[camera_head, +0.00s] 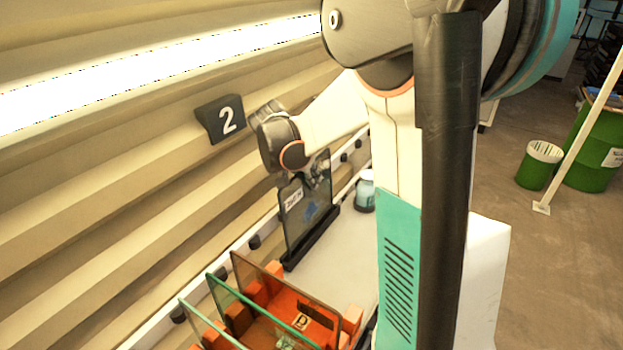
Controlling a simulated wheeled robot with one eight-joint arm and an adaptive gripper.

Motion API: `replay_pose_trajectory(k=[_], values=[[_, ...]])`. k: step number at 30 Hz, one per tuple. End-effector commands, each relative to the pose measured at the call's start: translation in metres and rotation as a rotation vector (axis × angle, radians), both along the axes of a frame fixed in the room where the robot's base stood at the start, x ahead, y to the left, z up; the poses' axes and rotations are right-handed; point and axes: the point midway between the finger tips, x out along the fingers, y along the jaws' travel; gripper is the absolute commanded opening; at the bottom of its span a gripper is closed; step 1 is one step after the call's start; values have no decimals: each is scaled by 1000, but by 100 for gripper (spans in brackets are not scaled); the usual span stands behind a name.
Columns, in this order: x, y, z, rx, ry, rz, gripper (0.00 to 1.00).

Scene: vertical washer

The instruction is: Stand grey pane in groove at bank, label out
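A dark grey pane (306,212) with a white label (293,199) stands upright at a long black grooved base (311,240) beside the wall. The label is at its upper left and faces the camera. The pane's lower edge meets the base, but I cannot see how deep it sits. My gripper (318,172) is at the pane's upper edge, below my bent wrist. It is small and dark against the pane, so I cannot tell whether its fingers are closed on it.
An orange rack (351,322) in the foreground holds several upright panes, among them a green-edged one (255,312) and a brownish one (285,290). A blue-white jar (366,191) stands right of the base. A number 2 sign (220,118) is on the ribbed wall. White tabletop shows between rack and jar.

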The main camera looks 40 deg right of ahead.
Motion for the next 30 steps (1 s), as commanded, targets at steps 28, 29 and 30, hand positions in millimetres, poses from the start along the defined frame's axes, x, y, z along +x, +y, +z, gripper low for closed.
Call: replay_pose_trajectory(k=[28,29,30], values=[[0,0,-6,-1,0,0,0],[0,0,-6,-1,0,0,0],[0,0,-6,-1,0,0,0]])
